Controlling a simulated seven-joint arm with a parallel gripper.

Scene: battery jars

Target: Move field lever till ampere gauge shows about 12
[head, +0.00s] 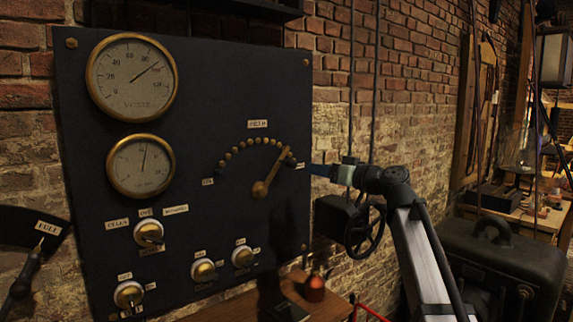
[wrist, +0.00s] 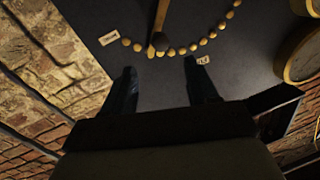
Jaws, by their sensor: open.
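The field lever (head: 268,178) is a brass arm on the dark panel, tilted up and right, its tip near the right end of an arc of brass studs. The lower round gauge (head: 141,166), probably the ampere gauge, has its needle nearly upright, slightly right; its numbers are too small to read. My gripper (head: 314,170) is just right of the arc. In the wrist view, the open gripper (wrist: 160,76) has empty fingers, apart from the lever (wrist: 158,22), whose dark knob lies beyond and between them.
A larger brass gauge (head: 132,77) sits above. Several knobs (head: 149,232) line the lower panel. A black handwheel (head: 364,228) is below my arm, and a wooden shelf (head: 330,300) with an orange lamp (head: 314,288) is below the panel.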

